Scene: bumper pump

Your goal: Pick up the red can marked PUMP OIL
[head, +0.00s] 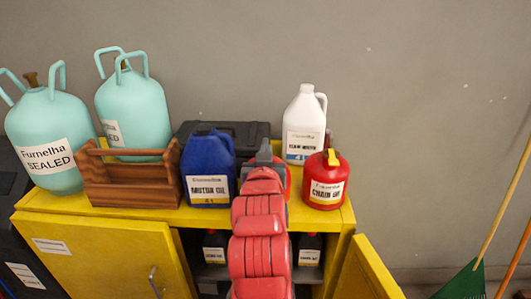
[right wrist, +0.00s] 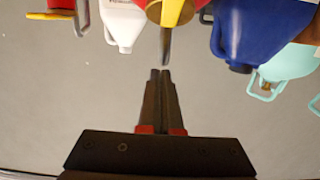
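A red can (head: 287,179) stands on top of the yellow cabinet, mostly hidden behind my right arm in the head view. Its label does not show. In the right wrist view a red can with a yellow top (right wrist: 172,12) and a thin grey spout is at the top edge, cut off. My right gripper (head: 264,155) is over the cabinet top beside the red can. In the right wrist view its fingers (right wrist: 160,73) are together, with their tips at the spout's end; no grip on the can shows. My left gripper is out of view.
A red CHAIN OIL can (head: 325,183) and a white jug (head: 304,125) stand to the right. A blue MOTOR OIL jug (head: 208,170), wooden caddy (head: 130,190), black case (head: 238,133) and teal tanks (head: 134,107) are left or behind.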

